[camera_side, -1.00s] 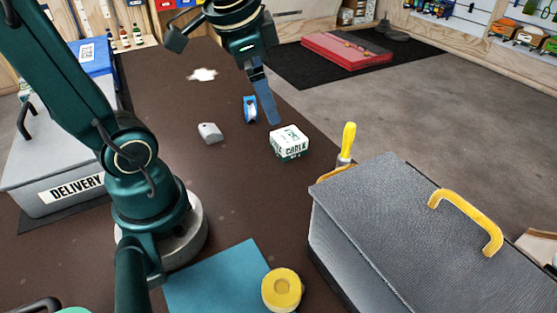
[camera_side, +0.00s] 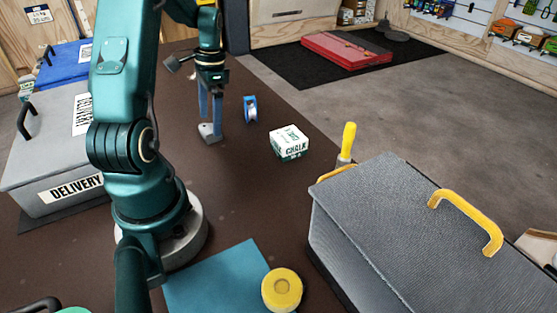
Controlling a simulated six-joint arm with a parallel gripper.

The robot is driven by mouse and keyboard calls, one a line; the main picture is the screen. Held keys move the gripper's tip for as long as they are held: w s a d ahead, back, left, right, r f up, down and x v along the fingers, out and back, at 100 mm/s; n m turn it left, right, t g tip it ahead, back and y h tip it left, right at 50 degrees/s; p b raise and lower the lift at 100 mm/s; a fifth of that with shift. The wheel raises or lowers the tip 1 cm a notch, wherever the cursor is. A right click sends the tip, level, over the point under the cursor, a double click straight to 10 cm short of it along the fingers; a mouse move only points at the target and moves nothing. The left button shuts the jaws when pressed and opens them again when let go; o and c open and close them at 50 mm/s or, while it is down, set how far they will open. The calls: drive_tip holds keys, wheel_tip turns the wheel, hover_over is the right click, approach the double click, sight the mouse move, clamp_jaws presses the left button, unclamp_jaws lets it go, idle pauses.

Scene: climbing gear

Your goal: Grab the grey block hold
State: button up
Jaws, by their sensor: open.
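The grey block hold (camera_side: 207,131) lies on the brown table in the side view, left of the chalk box. My gripper (camera_side: 210,122) points down right at the hold, with its blue fingers apart. One finger is on the hold's left side in the picture and the other on its right. The fingers partly cover the hold. I cannot tell whether either finger touches it. The hold rests on the table.
A blue-and-white item (camera_side: 250,109) stands close right of my gripper. A chalk box (camera_side: 289,142) sits further right. A grey toolbox (camera_side: 400,220) fills the right front. A delivery box (camera_side: 50,150) stands left. A yellow round item (camera_side: 282,290) is at front.

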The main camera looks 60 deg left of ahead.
drive_tip(key=shift+s+f, duration=0.2)
drive_tip(key=shift+f, duration=1.25)
